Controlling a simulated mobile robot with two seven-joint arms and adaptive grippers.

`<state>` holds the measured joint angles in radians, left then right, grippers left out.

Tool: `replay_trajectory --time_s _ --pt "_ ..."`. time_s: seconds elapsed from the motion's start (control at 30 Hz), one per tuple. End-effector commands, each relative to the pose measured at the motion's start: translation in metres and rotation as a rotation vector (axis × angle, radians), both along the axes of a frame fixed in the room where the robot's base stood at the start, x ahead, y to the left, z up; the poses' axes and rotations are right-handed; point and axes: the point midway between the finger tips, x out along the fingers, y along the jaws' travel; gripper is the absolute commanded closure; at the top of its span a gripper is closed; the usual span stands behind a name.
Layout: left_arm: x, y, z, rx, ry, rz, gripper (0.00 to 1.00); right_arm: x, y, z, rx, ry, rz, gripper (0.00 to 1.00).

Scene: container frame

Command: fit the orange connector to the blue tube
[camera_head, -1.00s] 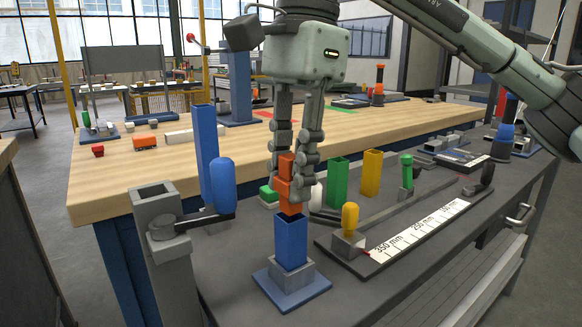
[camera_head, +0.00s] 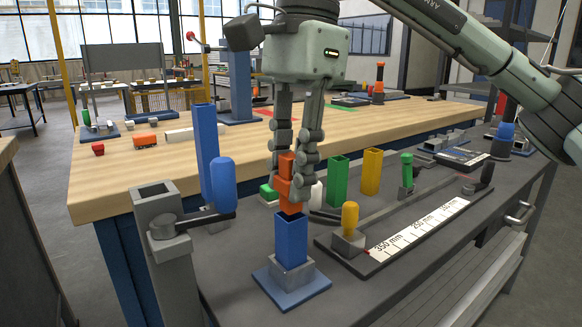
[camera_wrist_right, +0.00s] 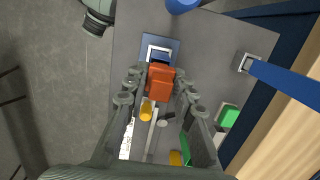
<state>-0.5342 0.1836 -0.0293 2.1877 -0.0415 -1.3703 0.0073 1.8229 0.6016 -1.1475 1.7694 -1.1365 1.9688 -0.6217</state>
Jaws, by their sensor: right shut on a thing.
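The orange connector (camera_head: 290,180) is held upright between the fingers of my right gripper (camera_head: 294,165), which is shut on it. In the right wrist view the connector (camera_wrist_right: 160,82) sits between the fingertips. The short blue tube (camera_head: 291,240) stands upright in a grey socket on a blue base plate (camera_head: 291,289). The connector's lower end is right at the tube's top opening; whether it is inside the tube cannot be told. In the right wrist view the tube's square rim (camera_wrist_right: 159,53) shows just beyond the connector. My left gripper is not in view.
A tall blue tube (camera_head: 207,150) and a blue rounded handle (camera_head: 222,184) stand to the left, beside a grey post (camera_head: 160,230). Green (camera_head: 338,180) and yellow (camera_head: 371,171) tubes and a measuring fixture (camera_head: 410,238) are to the right. The wooden table (camera_head: 110,185) lies behind.

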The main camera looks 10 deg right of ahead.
Motion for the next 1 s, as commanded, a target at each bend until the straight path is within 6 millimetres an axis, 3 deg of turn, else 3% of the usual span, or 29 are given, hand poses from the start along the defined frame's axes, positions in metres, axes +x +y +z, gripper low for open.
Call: replay_trajectory --time_s 1.0 --pt "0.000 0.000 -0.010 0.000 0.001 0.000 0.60 0.000 0.000 -0.013 0.000 0.000 0.000 0.95"
